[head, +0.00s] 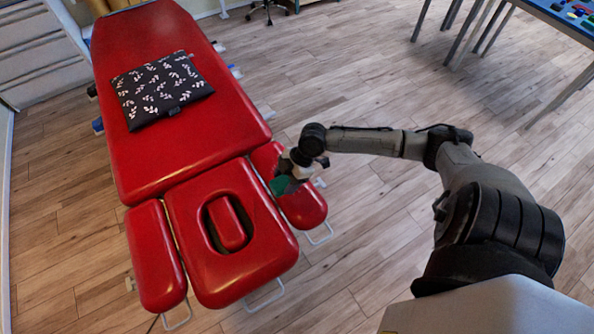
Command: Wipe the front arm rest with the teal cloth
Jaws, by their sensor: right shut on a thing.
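A red treatment table (188,165) stands at the left of the head view, with its head section (207,275) nearest me. Two red arm rests flank that section, one on the left (156,262) and one on the right (307,209). My right gripper (287,180) is over the right arm rest, shut on the teal cloth (281,186). The cloth shows as a small patch at the fingertips, at or just above the red padding; I cannot tell whether it touches. The gripper and wrist hide part of this arm rest. My left gripper is not in view.
A dark cushion with white leaf prints (162,88) lies on the table's main pad. A blue-topped table (562,18) with small coloured items stands at the top right. A wheeled chair base (268,8) is at the back. The wooden floor between is clear.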

